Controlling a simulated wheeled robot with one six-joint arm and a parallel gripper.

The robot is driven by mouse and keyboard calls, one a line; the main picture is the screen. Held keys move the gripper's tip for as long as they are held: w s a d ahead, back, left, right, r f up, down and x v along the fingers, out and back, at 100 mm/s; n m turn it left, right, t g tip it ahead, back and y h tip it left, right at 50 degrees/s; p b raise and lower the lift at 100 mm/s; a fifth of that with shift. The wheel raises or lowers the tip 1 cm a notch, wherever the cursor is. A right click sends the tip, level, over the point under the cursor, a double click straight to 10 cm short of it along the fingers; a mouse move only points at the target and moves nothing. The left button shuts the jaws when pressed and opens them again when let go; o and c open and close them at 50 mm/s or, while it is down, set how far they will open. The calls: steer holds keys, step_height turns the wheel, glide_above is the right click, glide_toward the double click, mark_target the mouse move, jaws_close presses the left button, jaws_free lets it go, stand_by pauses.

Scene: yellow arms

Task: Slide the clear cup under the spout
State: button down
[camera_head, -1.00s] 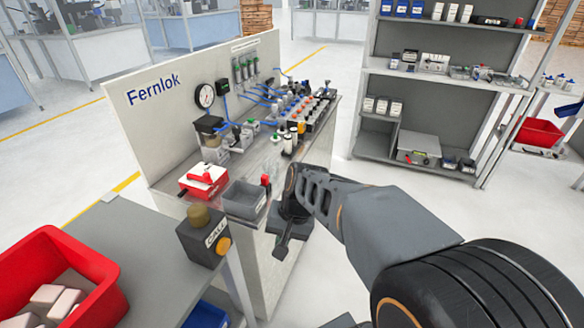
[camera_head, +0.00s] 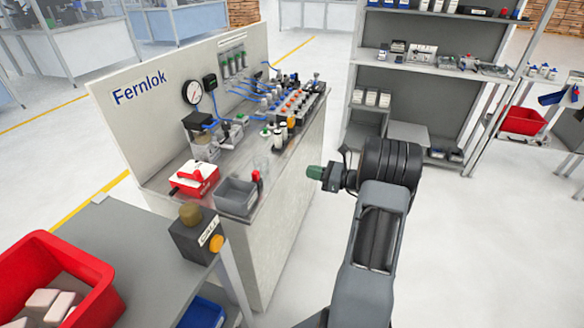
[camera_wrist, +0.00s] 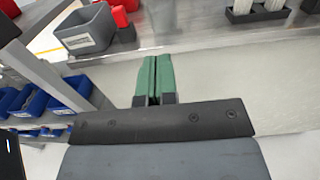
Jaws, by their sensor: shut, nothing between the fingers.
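My gripper (camera_head: 322,173) is off the right side of the Fernlok bench, its green fingers pointing left toward the bench top. In the wrist view the two green fingers (camera_wrist: 153,80) are together with nothing between them. A faint, see-through shape, perhaps the clear cup (camera_head: 262,164), stands on the bench top behind the grey bin; its outline is hard to make out. I cannot pick out the spout with certainty among the fittings at the back of the bench.
A grey bin (camera_head: 237,196) and a red-and-white box (camera_head: 194,178) sit at the bench's near end. Bottles (camera_head: 279,138) and valves stand farther back. A call-button box (camera_head: 196,236) and red crate (camera_head: 92,270) are at lower left.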

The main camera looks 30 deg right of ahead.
mark_target(268, 162)
steer(key=p+x, duration=0.1)
steer(key=x, duration=1.2)
steer(key=shift+w+a, duration=0.1)
steer(key=shift+w, duration=0.05)
